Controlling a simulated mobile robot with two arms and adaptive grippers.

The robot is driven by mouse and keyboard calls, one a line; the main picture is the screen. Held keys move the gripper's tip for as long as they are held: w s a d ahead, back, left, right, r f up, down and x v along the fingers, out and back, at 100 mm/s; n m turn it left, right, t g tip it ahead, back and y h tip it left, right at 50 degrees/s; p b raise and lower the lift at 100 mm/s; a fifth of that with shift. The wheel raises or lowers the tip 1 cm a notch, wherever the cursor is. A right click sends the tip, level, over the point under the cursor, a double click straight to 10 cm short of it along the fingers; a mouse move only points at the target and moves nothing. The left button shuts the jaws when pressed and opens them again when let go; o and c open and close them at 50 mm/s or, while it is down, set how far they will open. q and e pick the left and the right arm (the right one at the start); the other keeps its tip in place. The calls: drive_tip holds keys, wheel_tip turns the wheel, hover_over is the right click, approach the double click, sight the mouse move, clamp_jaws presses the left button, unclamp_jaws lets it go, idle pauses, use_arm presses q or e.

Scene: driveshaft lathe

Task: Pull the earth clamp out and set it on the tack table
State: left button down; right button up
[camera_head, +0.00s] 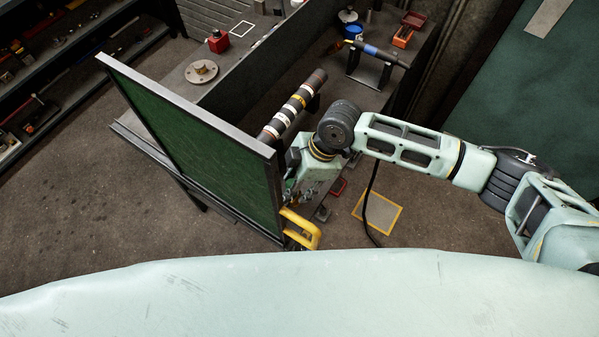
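My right arm comes in from the right. Its wrist is bent down beside the green welding screen (195,150), and the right gripper (291,198) is mostly hidden by the wrist and the screen's frame, so its fingers cannot be made out. A yellow handle-like piece (303,228) shows just below the gripper at the screen's lower right corner; I cannot tell whether they touch. I cannot make out the earth clamp for sure. A dark cable (366,206) hangs down to the floor right of the wrist. A grey table (235,68), perhaps the tack table, stands behind the screen. My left gripper is not in view.
A banded shaft (292,105) lies behind the screen. A round flange (201,72) and red bottle (218,41) stand on the grey table. A stand holds a blue-banded bar (372,50). A yellow-edged plate (378,212) lies on the floor. Shelving (70,45) fills the left.

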drive_tip(key=shift+a+f, duration=0.15)
drive_tip(key=shift+f, duration=0.35)
clamp_jaws()
drive_tip(key=c, duration=0.6)
unclamp_jaws()
drive_tip(key=shift+r, duration=0.1)
clamp_jaws()
drive_tip(key=shift+r+p, duration=0.55)
drive_tip(key=shift+p, duration=0.15)
drive_tip(key=shift+r+p, duration=0.75)
drive_tip(key=shift+r, duration=0.05)
drive_tip(key=shift+r, duration=0.35)
